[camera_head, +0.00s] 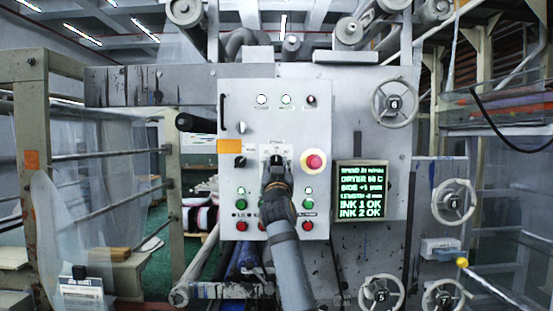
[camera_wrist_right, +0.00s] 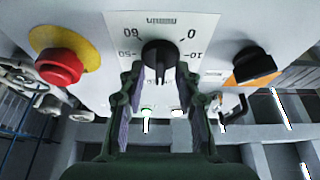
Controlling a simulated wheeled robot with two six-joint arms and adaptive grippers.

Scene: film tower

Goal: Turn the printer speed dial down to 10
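The speed dial is a black knob (camera_wrist_right: 160,55) on a white scale plate in the right wrist view, with 0, 10, 50 and 60 readable around it. In the head view, its white plate (camera_head: 268,149) sits on the grey control panel, and my right gripper (camera_head: 277,180) partly covers the dial. In the wrist view my right gripper (camera_wrist_right: 160,92) is open, its two fingers apart with the knob between and just beyond their tips. I cannot tell whether they touch it. A green-text display (camera_head: 362,190) shows a speed line that seems to read 21. My left gripper is not in view.
A red stop button on a yellow base (camera_head: 314,162) is close to the right of the dial. A black switch (camera_head: 240,161) is to its left, and green and red buttons sit below. Handwheels (camera_head: 395,103) stand out at the right.

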